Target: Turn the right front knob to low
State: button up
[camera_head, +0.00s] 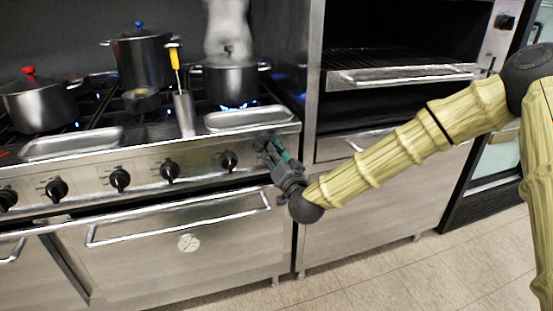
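A row of black knobs lies along the front panel (90,187) of the steel range. The rightmost knob in plain view (228,160) is just left of my gripper (273,149). My gripper is at the right end of the panel, its teal-tipped fingers pointing at it. It covers that stretch of panel, so I cannot tell whether a further knob is behind it or between the fingers. Its finger gap is too small to read. A blue flame (238,106) burns under the lidded pot (230,80) at the right of the cooktop.
A steel tray (247,118) lies at the cooktop's right front edge, close above my gripper. A tall steel container (184,113) with a yellow-handled utensil stands left of it. The oven handle (180,219) juts out below the knobs. An open-fronted oven (400,75) stands to the right.

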jog(key=shift+w+d+m, duration=0.1)
jog(key=shift+m, duration=1.5)
jog(key=o, duration=1)
jog(key=shift+o, duration=0.2)
jog(key=v, duration=1.2)
